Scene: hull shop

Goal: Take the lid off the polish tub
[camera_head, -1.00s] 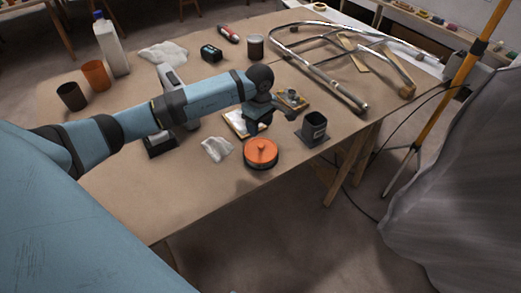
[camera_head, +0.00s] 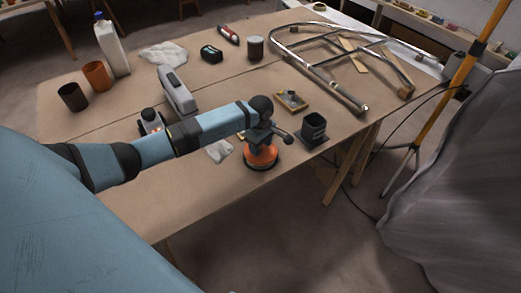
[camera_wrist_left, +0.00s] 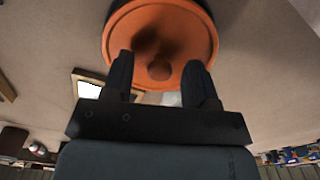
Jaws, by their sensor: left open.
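The polish tub is a low round dark tub with an orange lid (camera_head: 263,161), near the front edge of the table. The lid still sits on the tub. My left gripper (camera_head: 261,143) is over the lid, pointing down, and hides part of it, including the knob, in the head view. In the left wrist view the orange lid (camera_wrist_left: 192,32) fills the top middle. The two fingers of my left gripper (camera_wrist_left: 158,68) are apart, with the small round knob (camera_wrist_left: 159,70) showing between them. Contact with the knob cannot be told. My right gripper is not in view.
A dark square cup (camera_head: 314,128) stands just right of the tub. A crumpled white cloth (camera_head: 219,152) lies to the left, partly behind my arm. A small wooden tray (camera_head: 291,101) and a metal tube frame (camera_head: 330,80) lie farther back. The front-left tabletop is clear.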

